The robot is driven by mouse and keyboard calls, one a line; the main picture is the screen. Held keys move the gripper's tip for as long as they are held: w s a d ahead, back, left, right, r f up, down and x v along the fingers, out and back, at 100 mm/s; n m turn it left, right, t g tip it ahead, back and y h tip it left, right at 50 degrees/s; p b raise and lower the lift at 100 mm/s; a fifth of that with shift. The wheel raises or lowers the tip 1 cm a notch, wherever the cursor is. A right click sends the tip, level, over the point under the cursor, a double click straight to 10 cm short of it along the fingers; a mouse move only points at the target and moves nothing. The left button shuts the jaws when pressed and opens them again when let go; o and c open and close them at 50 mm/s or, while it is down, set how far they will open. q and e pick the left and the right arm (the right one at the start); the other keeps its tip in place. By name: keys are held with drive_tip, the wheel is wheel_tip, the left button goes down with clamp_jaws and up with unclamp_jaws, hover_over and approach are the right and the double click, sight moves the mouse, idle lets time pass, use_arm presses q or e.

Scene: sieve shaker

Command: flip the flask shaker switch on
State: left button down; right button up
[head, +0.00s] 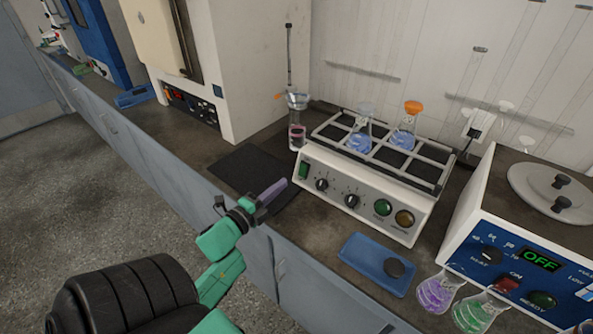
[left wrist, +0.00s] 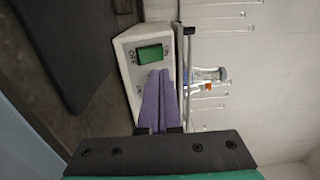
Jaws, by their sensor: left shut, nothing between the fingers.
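The flask shaker (head: 358,192) stands on the bench, with flasks of blue liquid in its top rack. Its green rocker switch (head: 304,169) is at the left end of the sloping front panel. In the left wrist view the switch (left wrist: 149,54) shows between OFF and ON labels; I cannot tell which side is pressed. My left gripper (head: 282,184) has its purple fingers shut and empty, in front of the panel's left end and a little short of the switch. In the left wrist view its fingertips (left wrist: 158,74) appear just below the switch. My right gripper is not in view.
A black mat (head: 243,167) lies left of the shaker. A blue tray (head: 365,262) with a dark round piece lies in front. A hot plate unit (head: 528,225) reading OFF stands right, with flasks of coloured liquid before it. A glass on a stand (head: 297,135) is behind the switch end.

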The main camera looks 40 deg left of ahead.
sight(303, 166)
use_arm(q)
drive_tip(key=w+p, duration=0.1)
drive_tip(key=w, duration=0.5)
drive_tip(key=shift+w+a+r, duration=0.1)
drive_tip(key=shift+w, duration=0.75)
